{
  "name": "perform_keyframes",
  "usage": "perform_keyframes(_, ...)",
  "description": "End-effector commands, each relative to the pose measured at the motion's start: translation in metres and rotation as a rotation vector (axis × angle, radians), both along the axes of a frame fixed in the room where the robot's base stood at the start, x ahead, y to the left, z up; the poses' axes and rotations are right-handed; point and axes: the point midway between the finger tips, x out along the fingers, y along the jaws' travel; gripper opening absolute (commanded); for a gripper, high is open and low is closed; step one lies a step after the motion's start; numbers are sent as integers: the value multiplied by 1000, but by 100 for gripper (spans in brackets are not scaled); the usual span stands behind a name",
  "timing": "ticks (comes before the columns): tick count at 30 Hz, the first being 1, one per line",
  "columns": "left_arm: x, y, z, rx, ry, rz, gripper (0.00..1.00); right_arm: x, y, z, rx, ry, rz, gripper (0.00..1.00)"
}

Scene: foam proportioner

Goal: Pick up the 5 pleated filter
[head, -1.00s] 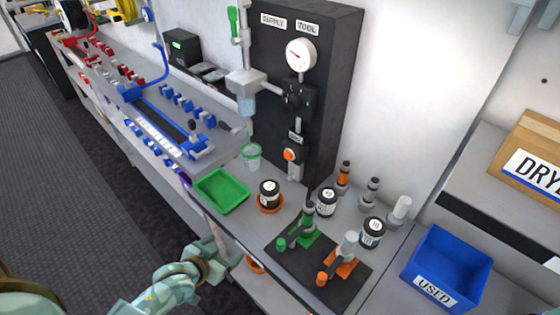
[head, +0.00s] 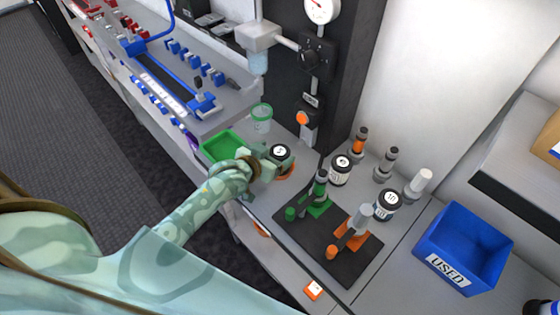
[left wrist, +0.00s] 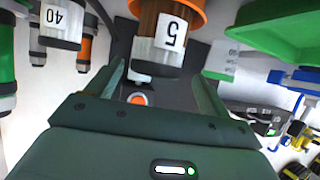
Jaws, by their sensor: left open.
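The 5 pleated filter (head: 280,154) has a dark cap with a white round label and stands at an orange ring (head: 286,176) on the bench. In the left wrist view the filter (left wrist: 160,52) shows a white label with a black 5, with the orange ring (left wrist: 172,8) at the top edge. My left gripper (head: 264,168) is at the filter's left side and partly hides it. In the left wrist view its two fingers (left wrist: 158,78) are apart, with the filter just ahead of the gap; I cannot tell whether they touch it. My right gripper is not in view.
A green tray (head: 222,147) lies left of the filter and a clear cup (head: 262,118) behind it. Two other dark-capped filters (head: 341,170) (head: 387,204) stand to the right. A dark mat (head: 322,258) holds green and orange handled tools. A blue USED bin (head: 464,245) is at right.

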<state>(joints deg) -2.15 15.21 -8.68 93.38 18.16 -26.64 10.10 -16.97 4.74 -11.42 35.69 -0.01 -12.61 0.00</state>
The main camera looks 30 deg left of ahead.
Motion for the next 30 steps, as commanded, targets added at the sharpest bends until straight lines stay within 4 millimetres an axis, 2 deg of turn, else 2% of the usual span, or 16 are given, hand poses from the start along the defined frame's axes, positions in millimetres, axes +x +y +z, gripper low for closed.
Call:
perform_keyframes(4,19,-9,-19,-3,0,0,81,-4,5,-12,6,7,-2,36)
perform_keyframes(8,34,-11,-25,0,-1,0,81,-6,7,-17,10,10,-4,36)
perform_keyframes(16,36,-11,-25,0,0,0,81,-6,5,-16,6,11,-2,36)
perform_keyframes(21,36,-11,-25,1,0,0,33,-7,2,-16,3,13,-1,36)
perform_keyframes(22,36,-11,-25,0,0,0,30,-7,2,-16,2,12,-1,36)
perform_keyframes(30,36,-11,-24,1,0,0,30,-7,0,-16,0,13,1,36)
